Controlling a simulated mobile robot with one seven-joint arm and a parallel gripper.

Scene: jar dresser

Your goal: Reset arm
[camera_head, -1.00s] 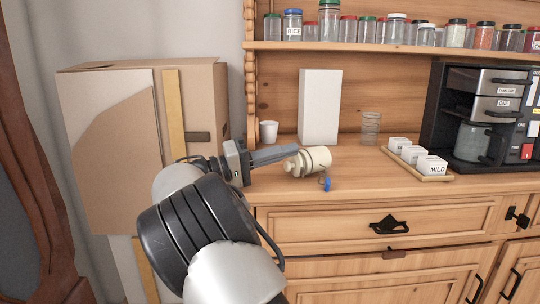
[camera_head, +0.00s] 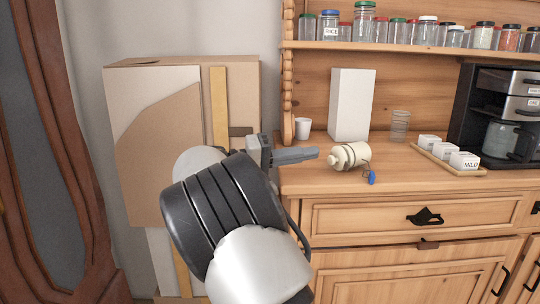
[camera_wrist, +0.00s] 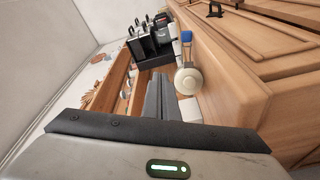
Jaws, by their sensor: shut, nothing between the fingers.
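My gripper (camera_head: 300,156) is shut and empty in the head view, at the left end of the dresser, its fingers pointing right. It also shows in the wrist view (camera_wrist: 158,85), with the fingers together. A cream jar (camera_head: 350,156) with a clasp and a blue tag (camera_head: 372,178) lies on its side on the dresser top, just right of the fingertips and apart from them. The jar shows in the wrist view (camera_wrist: 188,80) beyond the fingers, to their right.
A white cup (camera_head: 303,128), a tall white box (camera_head: 351,104) and a glass (camera_head: 400,125) stand behind the jar. A tray (camera_head: 470,172) with small white boxes and a coffee machine (camera_head: 475,115) are at right. Cardboard panels (camera_head: 150,150) lean at left.

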